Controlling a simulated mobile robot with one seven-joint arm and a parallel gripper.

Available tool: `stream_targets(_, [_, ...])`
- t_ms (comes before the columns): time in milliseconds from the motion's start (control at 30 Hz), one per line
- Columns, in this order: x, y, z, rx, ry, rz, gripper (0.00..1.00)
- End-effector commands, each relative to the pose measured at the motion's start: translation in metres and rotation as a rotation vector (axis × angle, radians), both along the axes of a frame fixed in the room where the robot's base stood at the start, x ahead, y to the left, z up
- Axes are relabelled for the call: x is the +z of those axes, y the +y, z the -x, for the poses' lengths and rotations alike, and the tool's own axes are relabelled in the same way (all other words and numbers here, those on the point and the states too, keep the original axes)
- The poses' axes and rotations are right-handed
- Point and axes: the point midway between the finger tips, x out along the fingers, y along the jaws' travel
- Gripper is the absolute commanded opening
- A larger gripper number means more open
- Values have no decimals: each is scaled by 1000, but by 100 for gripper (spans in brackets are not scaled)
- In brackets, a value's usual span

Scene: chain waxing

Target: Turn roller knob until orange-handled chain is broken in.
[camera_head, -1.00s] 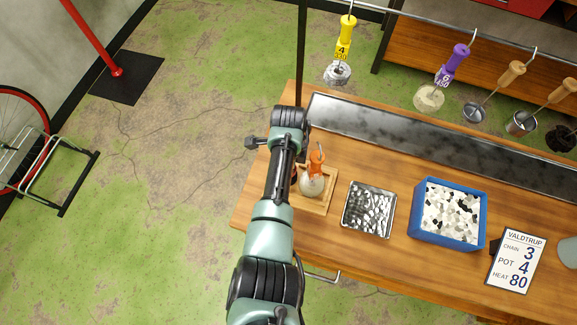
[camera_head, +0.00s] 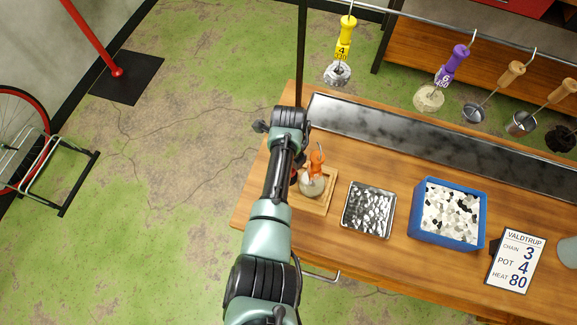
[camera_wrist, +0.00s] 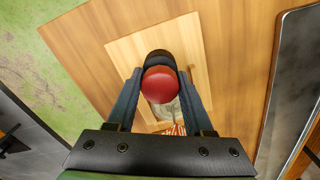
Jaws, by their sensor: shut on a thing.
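The roller knob is a red ball (camera_wrist: 160,84) on a dark base, over a pale wooden board (camera_wrist: 125,47) in the wrist view. My gripper (camera_wrist: 160,77) is shut on the knob, one finger on each side. In the head view a sliver of the red knob (camera_head: 294,175) shows beside my arm, and my fingers are hidden. The orange-handled chain (camera_head: 317,160) is on the board (camera_head: 327,200), just right of the knob, with its pale coil below the handle and hook. In the wrist view the coil is partly hidden behind the knob.
A silver foil-like tray (camera_head: 368,210), a blue bin (camera_head: 447,240) of black and white pieces and a Valdtrup sign (camera_head: 515,262) stand to the right on the wooden bench (camera_head: 285,260). A dark metal strip (camera_head: 420,142) runs behind. Several handled chains (camera_head: 345,40) hang from a rail above.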

Motion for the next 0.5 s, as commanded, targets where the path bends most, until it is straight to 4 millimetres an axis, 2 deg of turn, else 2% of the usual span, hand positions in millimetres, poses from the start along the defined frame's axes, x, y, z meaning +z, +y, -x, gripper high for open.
stream_targets(500, [1, 0, 0, 736, -1, 0, 0])
